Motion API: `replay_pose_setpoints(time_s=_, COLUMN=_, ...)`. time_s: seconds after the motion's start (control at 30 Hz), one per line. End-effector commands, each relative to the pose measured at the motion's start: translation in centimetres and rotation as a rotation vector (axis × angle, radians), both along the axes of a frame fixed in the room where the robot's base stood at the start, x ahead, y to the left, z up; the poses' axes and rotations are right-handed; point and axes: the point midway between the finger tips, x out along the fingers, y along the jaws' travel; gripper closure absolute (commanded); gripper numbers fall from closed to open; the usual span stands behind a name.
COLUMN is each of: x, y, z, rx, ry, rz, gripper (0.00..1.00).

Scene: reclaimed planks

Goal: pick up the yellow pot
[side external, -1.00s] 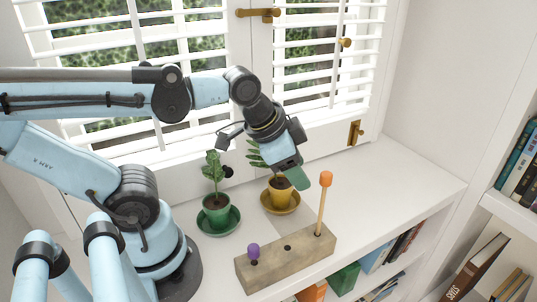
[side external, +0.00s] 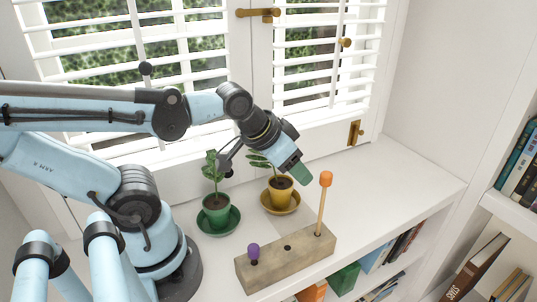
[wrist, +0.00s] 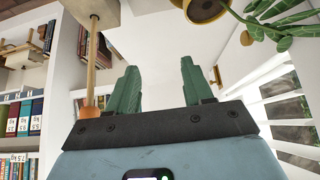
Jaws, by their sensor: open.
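The yellow pot (side external: 280,196) stands upright on a yellow saucer on the white sill and holds a leafy plant, partly hidden behind my gripper. My gripper (side external: 301,174) is open and empty, above and to the right of the pot, pointing down to the right. In the wrist view my gripper (wrist: 155,78) shows two green fingers apart with nothing between them. The yellow pot (wrist: 205,9) is cut off at the top edge there, right of the fingers, with leaves beside it.
A green pot (side external: 216,212) with a plant stands on a green saucer to the left. In front lies a wooden block (side external: 285,262) with a purple knob (side external: 253,251) and a tall orange-topped peg (side external: 325,179) near my gripper. The sill (side external: 395,185) is clear to the right.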

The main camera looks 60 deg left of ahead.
Motion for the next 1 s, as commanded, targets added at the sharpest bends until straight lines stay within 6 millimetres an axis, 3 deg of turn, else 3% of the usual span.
replay_pose_setpoints(time_s=0.23, x=0.0, y=0.0, z=0.0, rx=0.001, ry=0.0, rz=-0.001, gripper=0.49)
replay_pose_setpoints(time_s=0.5, x=0.0, y=0.0, z=0.0, rx=0.001, ry=0.0, rz=-0.001, gripper=0.08)
replay_pose_setpoints(time_s=0.83, x=0.0, y=0.1, z=0.0, rx=-0.016, ry=0.006, rz=0.026, gripper=0.08)
replay_pose_setpoints(time_s=1.0, x=0.1, y=1.1, z=-0.3, rx=-0.159, ry=0.052, rz=0.246, gripper=0.08)
